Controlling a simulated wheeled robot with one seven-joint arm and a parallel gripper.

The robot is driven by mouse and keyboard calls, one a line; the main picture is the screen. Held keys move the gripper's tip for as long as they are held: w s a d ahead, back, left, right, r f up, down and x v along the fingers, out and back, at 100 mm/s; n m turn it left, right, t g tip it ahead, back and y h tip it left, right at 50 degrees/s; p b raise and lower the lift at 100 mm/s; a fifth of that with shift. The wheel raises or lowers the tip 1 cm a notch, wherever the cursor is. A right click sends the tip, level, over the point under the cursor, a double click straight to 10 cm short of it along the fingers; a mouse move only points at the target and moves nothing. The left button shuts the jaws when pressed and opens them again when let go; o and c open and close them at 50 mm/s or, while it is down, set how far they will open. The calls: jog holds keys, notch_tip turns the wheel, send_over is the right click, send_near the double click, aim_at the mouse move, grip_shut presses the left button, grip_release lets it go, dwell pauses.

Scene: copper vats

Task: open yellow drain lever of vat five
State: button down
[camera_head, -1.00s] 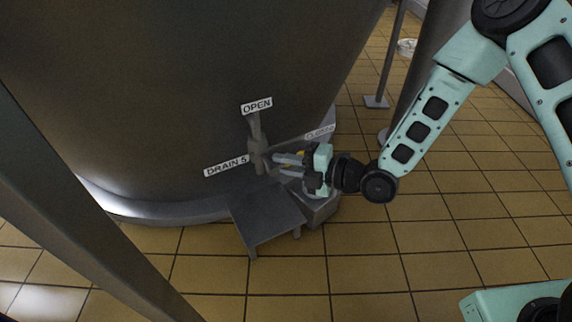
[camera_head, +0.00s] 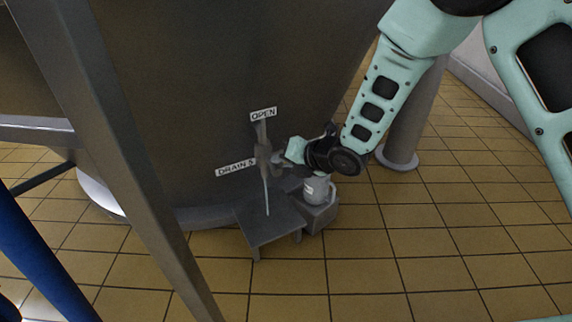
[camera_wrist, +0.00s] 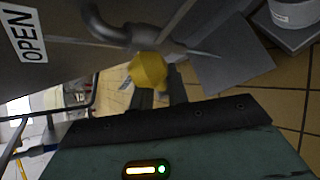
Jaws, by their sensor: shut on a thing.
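The vat (camera_head: 200,90) carries an OPEN sign (camera_head: 263,115) and a DRAIN 5 sign (camera_head: 235,168). Its grey drain valve (camera_head: 264,152) sits between them, with a thin pale stream (camera_head: 266,190) falling below the valve. In the wrist view, the yellow lever (camera_wrist: 148,70) shows as a faceted knob beside the grey pipe (camera_wrist: 118,32), and the OPEN sign (camera_wrist: 27,38) is at upper left. My gripper (camera_head: 281,158) is shut on the yellow lever; its fingers (camera_wrist: 158,93) show just below the knob. In the head view my gripper hides the lever.
A low grey stand (camera_head: 270,228) is under the valve. A grey container (camera_head: 317,188) stands on a block to its right. A metal post (camera_head: 130,160) crosses the left front, and a thick column (camera_head: 405,130) stands behind my arm. Tiled floor (camera_head: 400,260) is clear at front right.

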jog(key=shift+s+a+n+t+h, duration=0.35)
jog(key=shift+n+h, duration=0.35)
jog(key=shift+h, duration=0.3)
jog(key=shift+s+a+r+n+t+h, duration=0.1)
jog(key=shift+a+r+n+t+h, duration=0.15)
jog(key=shift+n+h, duration=0.4)
jog(key=shift+s+a+n+t+h+p, duration=0.15)
jog(key=shift+n+t+h+p, duration=0.4)
jog(key=shift+h+p, duration=0.6)
jog(key=shift+f+h+p, duration=0.1)
jog(key=shift+h+p, duration=0.2)
jog(key=shift+p, duration=0.05)
jog(key=c, duration=1.4)
grip_release()
jog(key=shift+a, duration=0.15)
